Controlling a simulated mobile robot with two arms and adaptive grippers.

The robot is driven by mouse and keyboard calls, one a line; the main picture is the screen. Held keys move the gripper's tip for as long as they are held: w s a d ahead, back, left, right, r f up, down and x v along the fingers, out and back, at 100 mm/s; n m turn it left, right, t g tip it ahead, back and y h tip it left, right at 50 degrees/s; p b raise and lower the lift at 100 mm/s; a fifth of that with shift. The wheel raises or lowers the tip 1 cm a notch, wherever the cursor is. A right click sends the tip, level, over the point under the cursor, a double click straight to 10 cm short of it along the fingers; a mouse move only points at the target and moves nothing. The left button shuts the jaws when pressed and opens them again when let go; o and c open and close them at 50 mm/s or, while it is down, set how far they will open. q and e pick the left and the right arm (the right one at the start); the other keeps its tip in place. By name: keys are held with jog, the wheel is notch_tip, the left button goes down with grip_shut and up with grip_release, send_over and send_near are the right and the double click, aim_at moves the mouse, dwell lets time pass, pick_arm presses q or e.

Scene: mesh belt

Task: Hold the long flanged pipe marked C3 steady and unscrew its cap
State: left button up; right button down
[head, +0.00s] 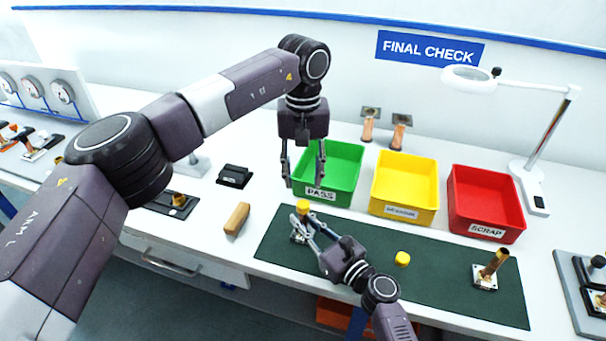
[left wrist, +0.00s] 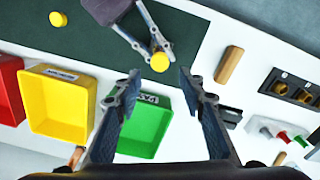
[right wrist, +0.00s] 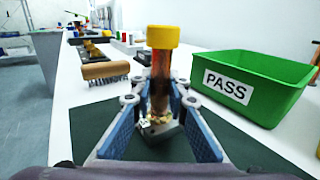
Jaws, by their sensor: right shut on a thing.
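A copper-coloured flanged pipe (right wrist: 160,88) stands upright on the green mat, with a yellow cap (right wrist: 162,37) on its top. No C3 mark is legible. My right gripper (right wrist: 160,106) is shut on the pipe below the cap. In the head view this cap (head: 303,206) shows above the right gripper (head: 306,229). My left gripper (head: 305,172) is open and empty above the cap, fingers pointing down. In the left wrist view the cap (left wrist: 160,62) appears just beyond the gap between the left fingertips (left wrist: 159,76).
A loose yellow cap (head: 402,259) and an uncapped flanged pipe (head: 492,266) are on the mat (head: 440,296) to the right. Green (head: 331,194), yellow (head: 404,207) and red (head: 484,235) bins stand behind. A wooden-backed brush (head: 237,218) lies left of the mat.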

aim_at(303, 203)
pick_arm(q)
jog(key=m, duration=0.3)
jog(key=shift+f+m, duration=0.25)
jog(key=shift+m, duration=0.25)
notch_tip(303, 203, down, 8)
jog(key=shift+r, duration=0.2)
